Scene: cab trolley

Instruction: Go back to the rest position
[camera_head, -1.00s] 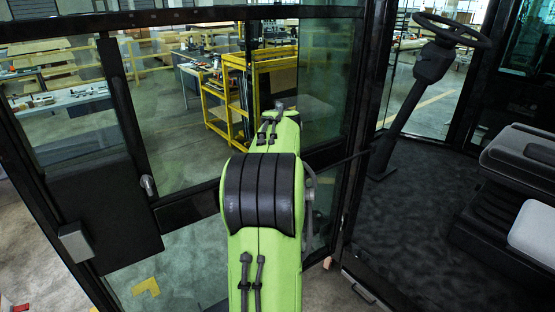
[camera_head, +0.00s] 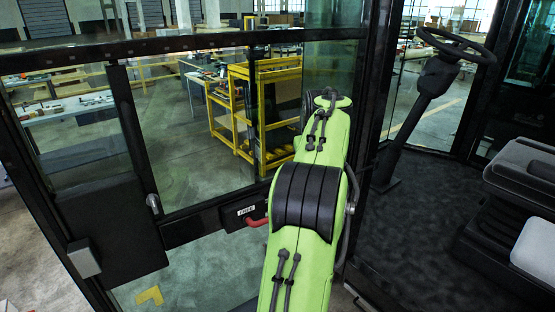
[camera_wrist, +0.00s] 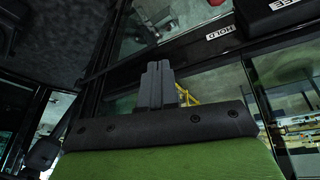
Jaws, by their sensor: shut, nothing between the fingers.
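My green arm stretches forward from the bottom of the head view toward the cab's glazed door (camera_head: 180,150). Its far end hides my gripper in that view. In the wrist view my gripper (camera_wrist: 158,66) shows as two dark fingers closed together, with nothing between them.
A black box with a red handle (camera_head: 257,221) sits on the door's crossbar, left of my arm. The steering wheel (camera_head: 456,44) and seat (camera_head: 520,180) stand at right inside the cab. A yellow trolley (camera_head: 262,100) stands beyond the glass.

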